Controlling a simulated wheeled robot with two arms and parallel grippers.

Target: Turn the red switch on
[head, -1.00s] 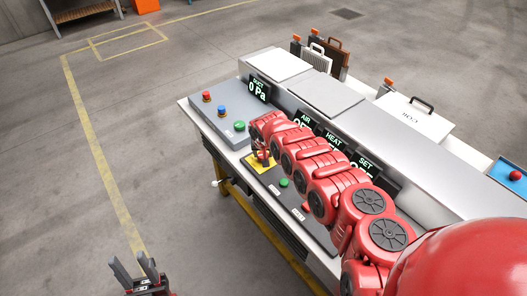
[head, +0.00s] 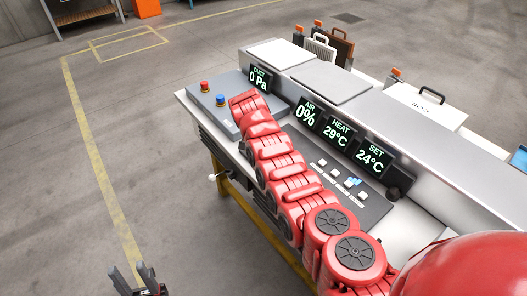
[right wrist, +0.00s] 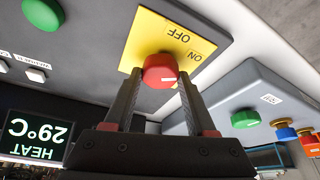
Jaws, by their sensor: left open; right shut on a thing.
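The red switch (right wrist: 160,70) is a round red knob on a yellow plate (right wrist: 148,30) marked OFF and ON, seen in the right wrist view. My right gripper (right wrist: 160,88) has one finger on each side of the knob and is shut on it. I cannot tell which label the knob points to. In the head view my red right arm hides the switch, its plate and the right gripper. My left gripper (head: 138,274) is open and empty at the lower left, over the floor and away from the bench.
The head view shows displays reading AIR 0% (head: 307,112), HEAT 29°C (head: 337,131), SET 24°C (head: 372,153) and DUCT 0 Pa (head: 259,79). Red (head: 204,86) and blue (head: 220,99) buttons stand on the grey box. A green button (right wrist: 246,119) shows beside the switch in the wrist view.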

